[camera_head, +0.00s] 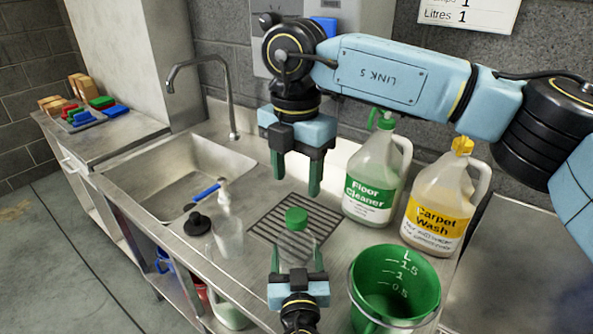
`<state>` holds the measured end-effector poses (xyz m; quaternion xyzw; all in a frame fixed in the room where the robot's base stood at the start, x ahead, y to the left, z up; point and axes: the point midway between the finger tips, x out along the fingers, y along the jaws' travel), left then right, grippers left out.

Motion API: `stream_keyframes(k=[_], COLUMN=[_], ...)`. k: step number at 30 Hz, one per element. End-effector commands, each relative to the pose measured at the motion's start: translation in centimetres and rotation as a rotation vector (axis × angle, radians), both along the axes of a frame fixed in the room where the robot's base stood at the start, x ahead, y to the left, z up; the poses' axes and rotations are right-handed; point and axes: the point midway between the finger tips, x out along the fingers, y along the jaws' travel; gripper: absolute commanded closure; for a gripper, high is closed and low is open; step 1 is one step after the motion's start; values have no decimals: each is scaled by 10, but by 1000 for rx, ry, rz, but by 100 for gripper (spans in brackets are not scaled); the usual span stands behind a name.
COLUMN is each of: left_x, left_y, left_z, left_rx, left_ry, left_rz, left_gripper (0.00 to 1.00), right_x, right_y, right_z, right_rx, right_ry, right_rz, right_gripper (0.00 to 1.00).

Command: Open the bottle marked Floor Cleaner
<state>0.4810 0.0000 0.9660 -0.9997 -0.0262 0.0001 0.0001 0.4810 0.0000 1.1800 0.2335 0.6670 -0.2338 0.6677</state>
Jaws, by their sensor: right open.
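The Floor Cleaner bottle (371,181) is a translucent jug with a green label. It stands upright on the steel counter near the wall. Its green cap (383,121) is on top, just below my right arm link. My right gripper (296,187) is open and empty, pointing down to the left of the jug, apart from it. My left gripper (297,257) is at the bottom middle. Its fingers lie on either side of a small clear bottle (296,244) with a green cap; I cannot tell whether they grip it.
A Carpet Wash jug (433,209) with a yellow cap stands right of the Floor Cleaner. A green measuring bucket (396,287) is in front. A drain grate (262,220) is mid-counter.

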Motion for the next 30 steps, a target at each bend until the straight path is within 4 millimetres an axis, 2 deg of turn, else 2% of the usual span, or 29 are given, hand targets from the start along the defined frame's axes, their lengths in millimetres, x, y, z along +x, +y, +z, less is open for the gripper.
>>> stream_keyframes(k=[6,12,20,30], left_x=[0,0,0,0], left_y=[0,0,0,0], left_z=[0,0,0,0], left_rx=[0,0,0,0], left_ry=[1,1,1,1], left_rz=[0,0,0,0], left_gripper=[97,97,97,97], right_x=[0,0,0,0], right_y=[0,0,-1,-1], right_z=[0,0,-8,-59], right_rx=[2,0,0,0], right_ry=[1,1,1,2], right_rz=[-388,-638,-742,-742], right_gripper=[44,44,44,44])
